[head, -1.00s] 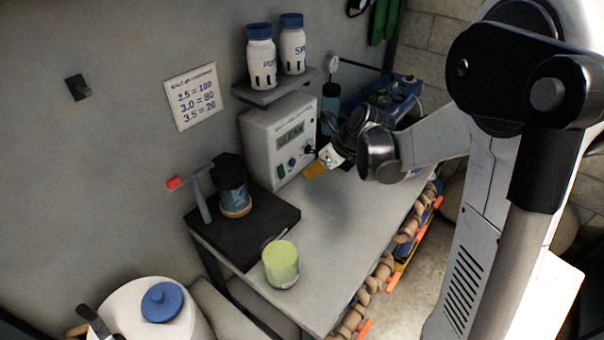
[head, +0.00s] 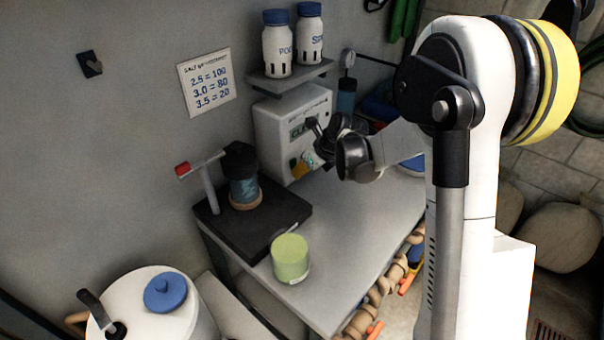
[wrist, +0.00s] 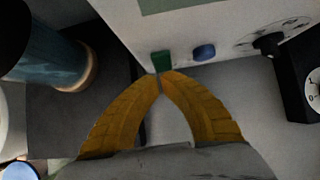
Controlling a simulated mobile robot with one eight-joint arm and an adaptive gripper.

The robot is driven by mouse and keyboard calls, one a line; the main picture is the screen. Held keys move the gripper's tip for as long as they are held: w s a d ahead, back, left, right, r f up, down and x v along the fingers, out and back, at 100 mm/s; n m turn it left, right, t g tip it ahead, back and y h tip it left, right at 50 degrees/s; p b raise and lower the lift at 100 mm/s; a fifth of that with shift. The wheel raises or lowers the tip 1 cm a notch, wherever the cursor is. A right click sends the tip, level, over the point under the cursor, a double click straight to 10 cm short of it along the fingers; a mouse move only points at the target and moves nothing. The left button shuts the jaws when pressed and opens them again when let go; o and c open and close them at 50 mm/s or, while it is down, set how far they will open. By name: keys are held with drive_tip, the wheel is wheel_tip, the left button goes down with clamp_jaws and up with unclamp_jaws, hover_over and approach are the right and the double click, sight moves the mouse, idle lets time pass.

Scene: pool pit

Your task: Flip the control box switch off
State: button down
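The control box (head: 275,135) is a white box on the wall end of the bench, with a display on its front. Its green switch (wrist: 161,60) shows in the wrist view low on the front panel, beside a blue button (wrist: 204,52) and a dial (wrist: 268,42). My gripper (wrist: 159,76) has yellow fingers with their tips together, right at the lower edge of the green switch. Contact cannot be told. Nothing shows between the fingertips. In the head view my gripper (head: 298,172) is at the box's lower front, and my wrist hides part of the panel.
A black mat (head: 260,222) holds a dark-topped jar (head: 243,185) and a T-handled tool (head: 208,187). A pale green tub (head: 290,260) stands on the bench (head: 345,235). A shelf (head: 290,77) with two bottles is above the box. A black dial box (wrist: 300,85) is close on the right.

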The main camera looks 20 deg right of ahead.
drive_tip(key=shift+w+a+f+t+b, duration=0.2)
drive_tip(key=shift+f+t+b, duration=0.15)
drive_tip(key=shift+b, duration=0.35)
drive_tip(key=shift+w+f+t+y+b, duration=0.1)
drive_tip(key=shift+w+t+y+b, duration=0.1)
drive_tip(key=shift+t+y+b, duration=0.2)
drive_tip(key=shift+r, duration=0.25)
drive_tip(key=shift+a+r+p, duration=0.1)
drive_tip(key=shift+r+p, duration=0.6)
